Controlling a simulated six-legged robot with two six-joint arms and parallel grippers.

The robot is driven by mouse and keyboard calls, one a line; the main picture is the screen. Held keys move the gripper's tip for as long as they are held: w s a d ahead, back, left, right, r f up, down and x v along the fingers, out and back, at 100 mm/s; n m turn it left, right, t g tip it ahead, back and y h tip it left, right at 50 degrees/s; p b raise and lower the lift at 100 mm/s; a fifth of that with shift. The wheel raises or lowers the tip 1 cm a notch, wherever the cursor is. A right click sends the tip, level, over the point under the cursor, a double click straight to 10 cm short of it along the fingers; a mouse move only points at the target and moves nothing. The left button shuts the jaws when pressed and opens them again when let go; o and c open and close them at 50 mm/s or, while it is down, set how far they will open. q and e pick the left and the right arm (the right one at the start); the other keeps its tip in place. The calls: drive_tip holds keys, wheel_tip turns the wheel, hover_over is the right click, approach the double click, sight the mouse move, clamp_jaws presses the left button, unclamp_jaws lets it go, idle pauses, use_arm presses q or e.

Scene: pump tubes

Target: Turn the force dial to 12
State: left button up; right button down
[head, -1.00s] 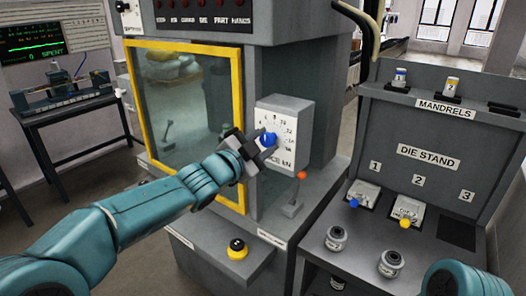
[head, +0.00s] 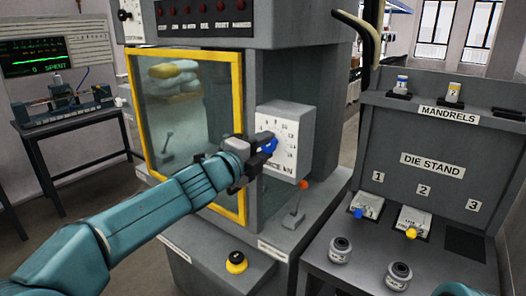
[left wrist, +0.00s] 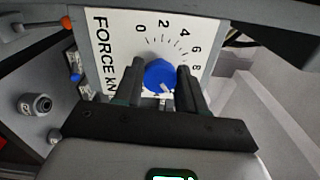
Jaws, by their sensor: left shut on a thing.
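The force dial is a blue knob (head: 268,146) on a white scale plate (head: 290,128) on the press's grey box. My left gripper (head: 256,156) is at the knob. In the left wrist view its two dark fingers (left wrist: 157,84) stand on either side of the blue knob (left wrist: 160,74) and are shut on it. A small white mark on the knob points to the lower right there. The plate's 0 to 8 show; higher numbers are hidden there by the gripper, and the exact reading cannot be told. My right gripper is out of view.
A lever with an orange knob (head: 303,184) stands just below and right of the dial box. A yellow-framed window (head: 240,95) is at its left. The die stand (head: 432,165) is to the right. A yellow-ringed black button (head: 236,261) is below.

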use_arm(q)
drive_tip(key=shift+d+f+m, duration=0.1)
drive_tip(key=shift+f+m, duration=0.05)
drive_tip(key=shift+m, duration=0.75)
drive_tip(key=shift+f, duration=0.1)
drive_tip(key=o, duration=1)
drive_tip(key=shift+s, duration=0.1)
drive_tip(key=shift+s+r, duration=0.1)
drive_tip(key=shift+r, duration=0.1)
drive_tip(key=shift+b, duration=0.35)
drive_tip(key=b+v, duration=0.2)
drive_tip(key=v, duration=1.4)
drive_tip(key=shift+s+b, duration=0.1)
drive_tip(key=shift+b, duration=0.25)
